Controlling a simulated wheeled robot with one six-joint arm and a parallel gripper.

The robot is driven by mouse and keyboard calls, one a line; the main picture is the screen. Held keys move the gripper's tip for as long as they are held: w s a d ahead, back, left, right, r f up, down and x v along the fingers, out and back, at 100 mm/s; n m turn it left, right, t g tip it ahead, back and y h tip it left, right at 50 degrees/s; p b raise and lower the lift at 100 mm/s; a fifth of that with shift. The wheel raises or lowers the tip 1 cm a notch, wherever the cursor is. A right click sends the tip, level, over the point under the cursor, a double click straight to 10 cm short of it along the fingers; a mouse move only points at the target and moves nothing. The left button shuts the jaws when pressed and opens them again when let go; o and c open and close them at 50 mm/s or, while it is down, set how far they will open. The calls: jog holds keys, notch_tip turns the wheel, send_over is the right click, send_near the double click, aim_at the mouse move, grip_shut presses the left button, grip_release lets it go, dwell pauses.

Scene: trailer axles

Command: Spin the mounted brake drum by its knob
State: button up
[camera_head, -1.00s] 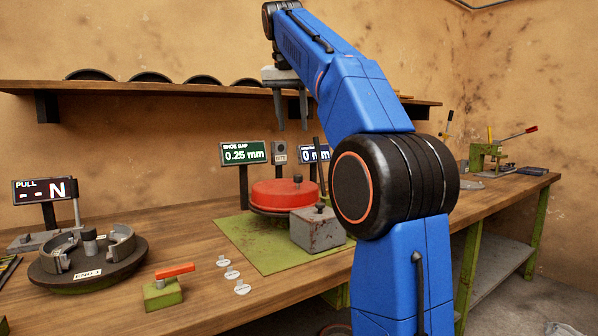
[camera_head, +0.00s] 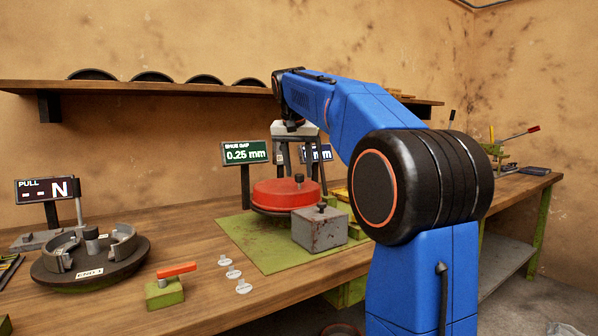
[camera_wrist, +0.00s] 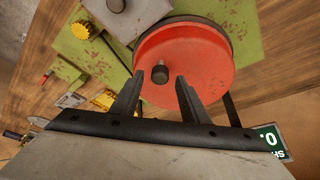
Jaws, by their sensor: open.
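The red brake drum (camera_head: 283,196) sits on the green mat (camera_head: 238,226) on the bench. Its dark knob (camera_head: 299,179) stands up near the rim. In the wrist view the red drum (camera_wrist: 195,75) lies ahead of the fingers, and the knob (camera_wrist: 160,74) is just beyond the fingertips, nearer the left one. My gripper (camera_wrist: 153,84) is open and empty, with its fingers pointing down. In the head view my gripper (camera_head: 300,172) hangs above the drum by the knob. It appears apart from the knob, but I cannot tell the exact gap.
A grey metal block (camera_head: 320,231) with a dark knob stands right in front of the drum. A sign (camera_head: 245,153) behind it reads 0.25 mm. A shoe assembly (camera_head: 90,262) and an orange-handled tool (camera_head: 170,279) sit to the left.

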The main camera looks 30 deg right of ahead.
jog(key=shift+w+d+f, duration=0.1)
jog(key=shift+d+f, duration=0.05)
jog(key=shift+f, duration=0.3)
grip_shut()
jog(key=shift+d, duration=0.1)
